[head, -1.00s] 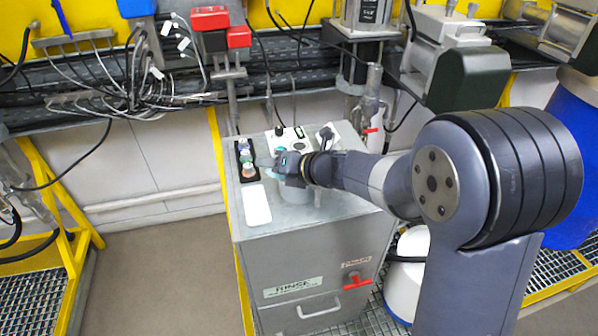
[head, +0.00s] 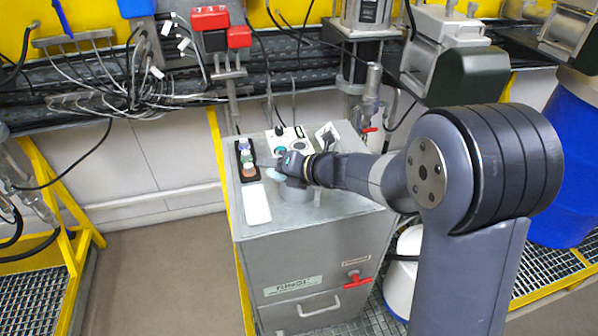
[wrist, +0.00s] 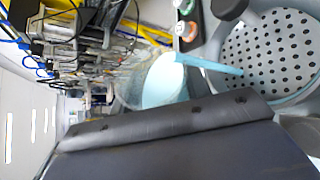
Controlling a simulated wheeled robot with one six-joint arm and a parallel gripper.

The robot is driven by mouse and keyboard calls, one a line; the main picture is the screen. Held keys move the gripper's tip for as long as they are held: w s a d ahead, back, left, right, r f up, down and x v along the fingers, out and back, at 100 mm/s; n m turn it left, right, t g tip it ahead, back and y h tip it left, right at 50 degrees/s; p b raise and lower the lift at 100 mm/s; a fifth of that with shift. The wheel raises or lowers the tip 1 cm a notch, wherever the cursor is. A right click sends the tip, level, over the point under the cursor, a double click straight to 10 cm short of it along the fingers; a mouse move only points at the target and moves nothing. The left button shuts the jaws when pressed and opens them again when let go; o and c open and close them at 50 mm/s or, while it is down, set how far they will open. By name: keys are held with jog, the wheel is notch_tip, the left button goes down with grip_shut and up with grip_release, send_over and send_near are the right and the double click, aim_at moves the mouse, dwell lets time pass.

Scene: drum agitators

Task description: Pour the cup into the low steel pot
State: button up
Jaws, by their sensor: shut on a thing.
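My gripper (head: 286,167) is shut on a light blue cup (head: 273,174) above the grey steel cabinet top. In the wrist view the cup (wrist: 166,80) lies strongly tilted in the picture, with a thin blue strip reaching right from it. The low steel pot (head: 296,190) is under my gripper and mostly hidden by it. In the wrist view a round steel vessel with a perforated floor (wrist: 275,52), seemingly this pot, is close to the right of the cup. I cannot tell whether anything is flowing out.
A black rack with small coloured-top bottles (head: 246,160) stands left of the cup. A white flat pad (head: 257,203) lies in front of it. A white device with a dark knob (head: 287,140) and a white sloped unit (head: 327,136) stand behind my gripper.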

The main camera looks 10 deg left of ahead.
jog(key=shift+r+m+g+y+p, duration=0.35)
jog(key=shift+m+p, duration=0.25)
jog(key=shift+p, duration=0.3)
dwell(0.4)
jog(key=shift+f+m+g+y, duration=0.25)
jog(key=shift+f+m+g, duration=0.1)
jog(key=shift+f+m, duration=0.15)
dwell(1.0)
jog(key=shift+r+m+g+y, duration=0.3)
jog(key=shift+r+m, duration=0.1)
jog(key=shift+m, duration=0.2)
dwell(0.7)
jog(key=shift+w+d+r+m+y, duration=0.3)
jog(key=shift+w+d+m+y, duration=0.1)
jog(key=shift+w+m, duration=0.2)
dwell(0.7)
jog(key=shift+w+d+r+m+g+y, duration=0.1)
jog(key=shift+r+m+g+y, duration=0.35)
jog(key=shift+m, duration=0.35)
dwell(0.9)
